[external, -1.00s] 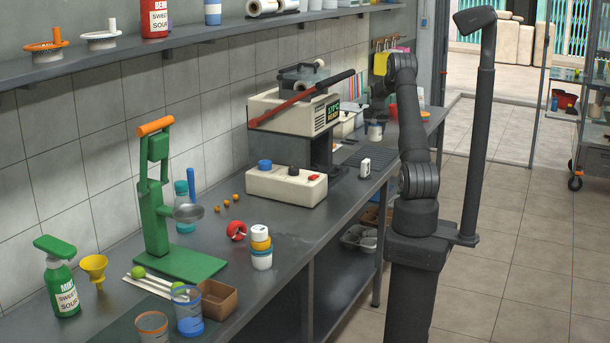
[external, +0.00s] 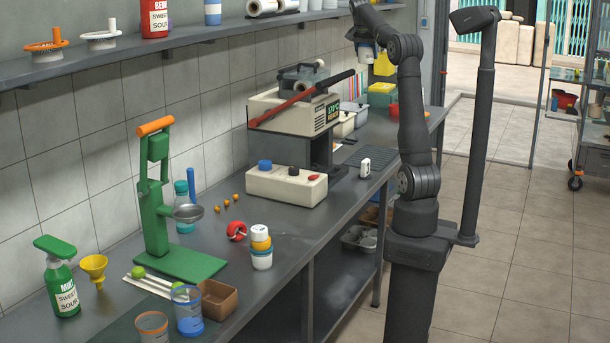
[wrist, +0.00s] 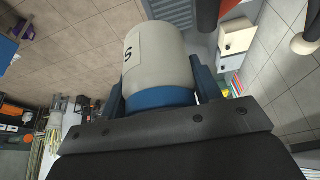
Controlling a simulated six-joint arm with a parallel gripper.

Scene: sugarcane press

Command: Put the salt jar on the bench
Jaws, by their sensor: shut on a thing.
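The salt jar (wrist: 160,55) is white with a blue band or lid and a letter S on its label. My gripper (wrist: 160,92) is shut on it, with a dark blue finger on each side of the blue part. In the external view my gripper (external: 363,36) holds the jar (external: 367,52) high above the far part of the bench, close to shelf height. The bench (external: 300,228) is a long dark grey top along the tiled wall. The jar is clear of it.
A press machine with a red lever (external: 300,105) and a cream control box (external: 287,186) stand mid-bench. A small white holder (external: 364,167) sits near the front edge. A green press (external: 155,200), bottles and cups crowd the near end. The wall shelf (external: 190,42) runs above.

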